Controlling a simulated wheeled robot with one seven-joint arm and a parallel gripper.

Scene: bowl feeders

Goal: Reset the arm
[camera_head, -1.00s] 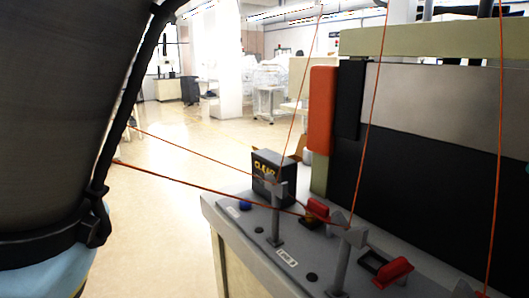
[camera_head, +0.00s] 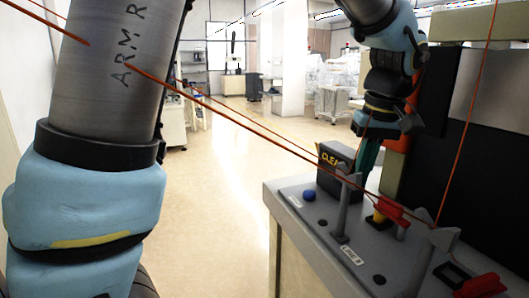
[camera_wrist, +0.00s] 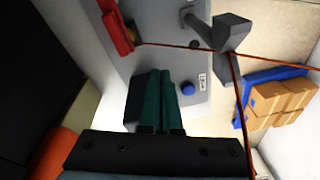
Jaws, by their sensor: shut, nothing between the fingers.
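My gripper (camera_head: 367,156) has dark green fingers pointing down over the grey control console (camera_head: 290,218), beside a black box marked with yellow letters (camera_head: 336,160). In the wrist view the two green fingers (camera_wrist: 164,82) lie side by side, shut, with nothing between them. My arm crosses the left side of the head view and comes back in from the top right. I cannot tell whether the fingertips touch the console.
A blue button (camera_head: 309,195) and red switches (camera_head: 391,206) are on the console, with grey posts (camera_head: 342,210) and orange-red lines stretched across. A dark panelled machine stands at right. Cardboard boxes (camera_wrist: 285,92) on a blue base show in the wrist view. Open floor (camera_head: 215,190) lies left.

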